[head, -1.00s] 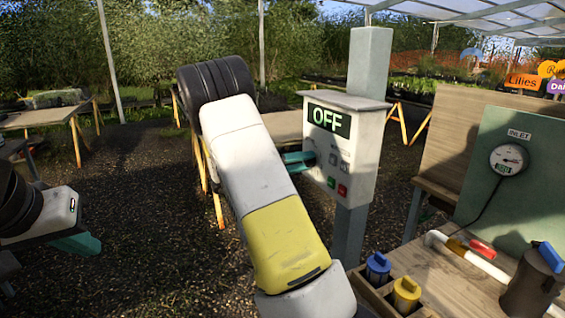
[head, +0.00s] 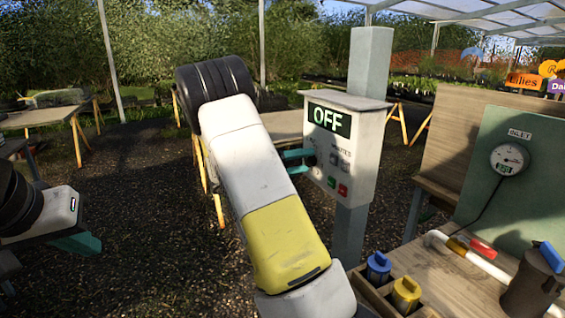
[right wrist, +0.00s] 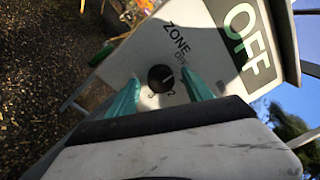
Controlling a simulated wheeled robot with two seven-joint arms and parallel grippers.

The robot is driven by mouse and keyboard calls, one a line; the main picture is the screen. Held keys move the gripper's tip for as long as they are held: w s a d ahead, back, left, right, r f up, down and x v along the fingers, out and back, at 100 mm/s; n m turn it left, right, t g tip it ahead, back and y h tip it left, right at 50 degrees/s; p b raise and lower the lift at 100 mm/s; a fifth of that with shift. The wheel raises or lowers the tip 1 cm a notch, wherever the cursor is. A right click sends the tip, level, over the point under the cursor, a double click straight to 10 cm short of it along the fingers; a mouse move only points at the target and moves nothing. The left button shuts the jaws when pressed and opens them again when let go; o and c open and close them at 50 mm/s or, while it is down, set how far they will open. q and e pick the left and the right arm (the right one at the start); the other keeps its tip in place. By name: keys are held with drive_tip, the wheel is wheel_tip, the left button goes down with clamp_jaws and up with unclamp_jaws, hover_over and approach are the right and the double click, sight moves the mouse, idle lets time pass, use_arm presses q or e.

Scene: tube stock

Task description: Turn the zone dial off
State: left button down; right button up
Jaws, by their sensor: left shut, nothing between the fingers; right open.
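The control box (head: 345,150) is pale grey, mounted on a post, and its display (head: 329,119) reads OFF. The zone dial (right wrist: 161,78) is a round black knob with a light pointer mark, under the word ZONE in the right wrist view. My right gripper (right wrist: 162,94) is open, with one teal finger on either side of the dial; I cannot tell whether they touch it. In the head view this gripper (head: 298,159) reaches the left part of the box front and partly hides the dial. My left gripper (head: 85,242) is shut and empty, away at the far left.
Green and red buttons (head: 342,190) sit low on the box front. A wooden bench (head: 440,275) at right holds a blue-capped and a yellow-capped item, a white pipe, a dark container and a panel with an inlet gauge (head: 510,158). Open gravel lies at left.

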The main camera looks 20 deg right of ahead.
drive_tip(key=a, duration=0.7)
drive_tip(key=shift+a, duration=0.2)
drive_tip(key=shift+f, duration=0.1)
drive_tip(key=s+f+m+g+y, duration=0.2)
drive_tip(key=s+m+y, duration=0.8)
drive_tip(key=s+m, duration=0.3)
drive_tip(key=s+a+r+m+t+y, duration=0.3)
drive_tip(key=s+a+m+t+y, duration=0.1)
drive_tip(key=s+a+m+y, duration=0.1)
drive_tip(key=s+a+r+m+t+y, duration=0.3)
drive_tip(key=s+a+m, duration=0.5)
drive_tip(key=m, duration=0.4)
drive_tip(key=shift+a+r+t+y, duration=0.4)
drive_tip(key=shift+a+r+y, duration=0.05)
drive_tip(key=shift+y, duration=0.75)
